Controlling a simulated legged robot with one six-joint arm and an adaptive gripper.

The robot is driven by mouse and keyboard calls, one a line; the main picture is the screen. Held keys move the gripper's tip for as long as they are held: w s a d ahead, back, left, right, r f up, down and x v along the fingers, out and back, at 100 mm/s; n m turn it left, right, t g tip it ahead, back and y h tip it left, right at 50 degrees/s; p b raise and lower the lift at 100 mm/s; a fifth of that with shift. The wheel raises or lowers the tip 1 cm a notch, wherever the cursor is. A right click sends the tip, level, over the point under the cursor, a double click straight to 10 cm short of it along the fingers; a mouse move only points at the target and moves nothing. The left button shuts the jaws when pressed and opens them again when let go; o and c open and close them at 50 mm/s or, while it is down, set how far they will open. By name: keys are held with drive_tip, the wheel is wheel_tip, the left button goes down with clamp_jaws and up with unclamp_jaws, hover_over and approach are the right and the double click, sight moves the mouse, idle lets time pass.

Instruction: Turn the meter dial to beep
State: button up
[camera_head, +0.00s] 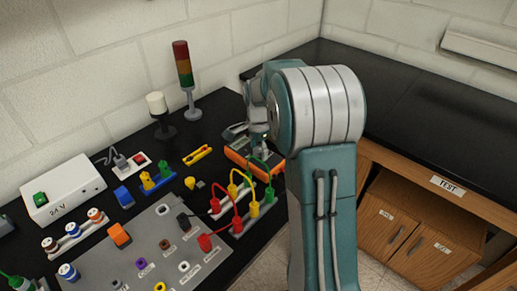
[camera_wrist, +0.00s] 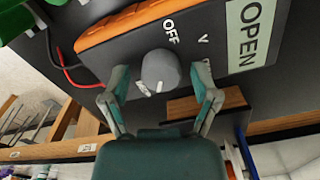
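The meter is an orange-edged box with a dark face; it lies on the black bench in the head view (camera_head: 238,157), partly hidden by my arm. In the wrist view the meter face (camera_wrist: 215,40) carries the labels OFF, V and a third one partly covered by a finger, plus a pale OPEN display. The grey round dial (camera_wrist: 160,68) has a small white mark on its side towards my gripper. My gripper (camera_wrist: 160,84) is open, with one finger on each side of the dial and visible gaps between. No beep label is readable.
Red, yellow and green plug leads (camera_head: 238,197) stand right beside the meter. A grey panel (camera_head: 150,250), a white power box (camera_head: 62,190) and a signal tower (camera_head: 184,75) share the bench. Red and black wires (camera_wrist: 65,68) show near the meter.

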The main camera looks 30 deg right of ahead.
sight(258, 150)
drive_tip(key=shift+r, duration=0.1)
wheel_tip(258, 150, up, 12)
drive_tip(key=shift+w, duration=0.15)
idle(0.5)
idle(0.3)
drive_tip(key=s+a+r+n+t, duration=0.3)
drive_tip(key=s+a+r+n, duration=0.2)
drive_tip(key=s+a+n, duration=0.55)
drive_tip(key=s+a+f+n+t, duration=0.1)
drive_tip(key=s+a+n, duration=0.1)
drive_tip(key=s, duration=0.5)
drive_tip(key=s+a+f+n+t, duration=0.1)
drive_tip(key=s+a+f+n, duration=0.1)
drive_tip(key=s+n, duration=0.3)
drive_tip(key=s, duration=0.3)
drive_tip(key=shift+a+f+t, duration=0.15)
drive_tip(key=shift+f+t, duration=0.05)
drive_tip(key=shift+t, duration=0.2)
